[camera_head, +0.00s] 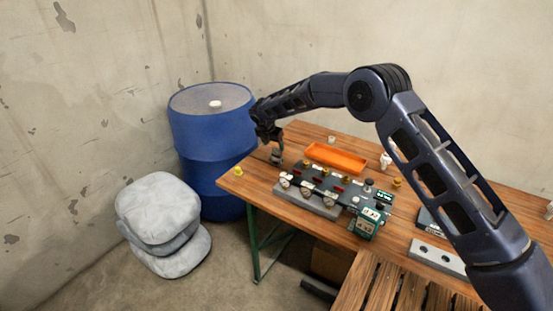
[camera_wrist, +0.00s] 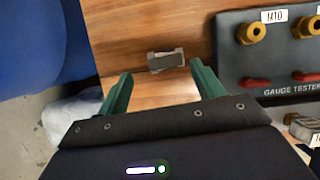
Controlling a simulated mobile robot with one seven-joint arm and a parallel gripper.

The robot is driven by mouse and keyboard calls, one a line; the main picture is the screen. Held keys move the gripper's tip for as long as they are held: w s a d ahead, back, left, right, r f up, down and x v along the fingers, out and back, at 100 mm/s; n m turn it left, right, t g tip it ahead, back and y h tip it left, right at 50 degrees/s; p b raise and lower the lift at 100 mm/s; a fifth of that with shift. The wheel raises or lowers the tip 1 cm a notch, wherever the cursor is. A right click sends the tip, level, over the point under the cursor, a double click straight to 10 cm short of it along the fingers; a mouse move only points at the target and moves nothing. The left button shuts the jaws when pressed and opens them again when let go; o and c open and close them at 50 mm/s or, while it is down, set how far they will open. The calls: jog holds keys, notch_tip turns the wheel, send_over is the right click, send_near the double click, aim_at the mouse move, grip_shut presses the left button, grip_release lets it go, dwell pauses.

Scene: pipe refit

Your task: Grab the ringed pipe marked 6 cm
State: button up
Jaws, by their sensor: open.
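My gripper (camera_head: 276,156) is over the back left part of the wooden table in the head view. In the wrist view its two green fingers (camera_wrist: 160,72) are spread apart with nothing held between them. A small grey metal piece (camera_wrist: 166,60) lies on the wood just beyond the fingertips, roughly centred between them. I cannot make out a ring or a 6 cm mark on it, so I cannot tell whether it is the ringed pipe. No 6 cm label is readable in either view.
The gauge tester (camera_wrist: 285,55), with brass ports and red levers, stands close to the right of my gripper. An orange tray (camera_head: 336,158) lies behind it on the table (camera_head: 262,187). A blue barrel (camera_head: 205,135) stands off the table's left end. Several small fittings are scattered about.

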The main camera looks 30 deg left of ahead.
aim_at(276, 149)
jog(key=shift+d+x, duration=0.2)
jog(key=shift+x, duration=1.05)
jog(key=shift+d+x, duration=0.2)
jog(key=shift+x, duration=1.1)
jog(key=c, duration=1)
jog(key=shift+o, duration=0.2)
